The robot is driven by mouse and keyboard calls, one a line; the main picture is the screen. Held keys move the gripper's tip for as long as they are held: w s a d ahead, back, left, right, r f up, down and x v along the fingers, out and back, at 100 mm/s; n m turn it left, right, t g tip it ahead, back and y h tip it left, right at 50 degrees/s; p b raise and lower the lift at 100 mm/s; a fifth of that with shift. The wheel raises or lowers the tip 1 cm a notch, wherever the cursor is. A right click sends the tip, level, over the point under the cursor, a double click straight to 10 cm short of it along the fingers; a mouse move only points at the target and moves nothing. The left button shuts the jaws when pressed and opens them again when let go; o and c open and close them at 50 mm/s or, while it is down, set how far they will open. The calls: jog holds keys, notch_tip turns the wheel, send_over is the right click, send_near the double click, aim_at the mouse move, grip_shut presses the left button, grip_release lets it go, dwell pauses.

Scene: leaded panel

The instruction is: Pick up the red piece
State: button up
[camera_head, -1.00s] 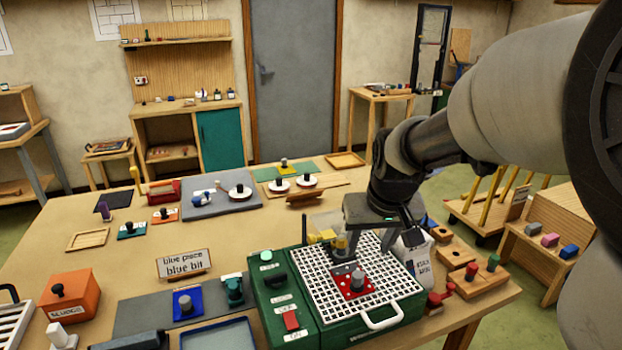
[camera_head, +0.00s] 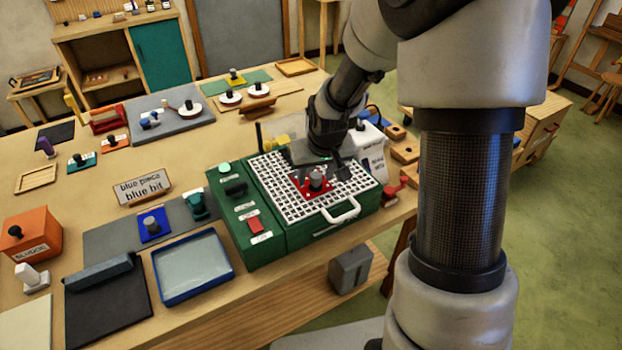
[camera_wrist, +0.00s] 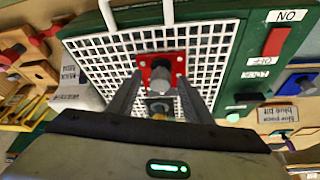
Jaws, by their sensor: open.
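The red piece (camera_head: 314,184) is a flat red plate with a grey knob on top. It lies on the white grid (camera_head: 275,206) of the green machine (camera_head: 236,240). In the wrist view the red piece (camera_wrist: 149,66) is just beyond my gripper's fingertips, with its grey knob roughly in line with the gap between them. My gripper (camera_head: 328,168) is open and points down close to the piece, just behind it. In the wrist view my gripper (camera_wrist: 160,88) has nothing held between its two fingers. Whether a finger touches the knob I cannot tell.
The machine has a white front handle (camera_head: 342,211) and a red switch (camera_head: 254,224). A blue piece (camera_head: 152,227) lies on a grey mat left of it, behind a blue-rimmed tray (camera_head: 192,265). A white container (camera_head: 371,140) stands close behind my gripper.

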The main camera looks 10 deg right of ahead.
jog(key=shift+f, duration=0.1)
jog(key=c, duration=1.1)
jog(key=shift+w, duration=0.1)
notch_tip(320, 180, up, 10)
jog(key=shift+r, duration=0.1)
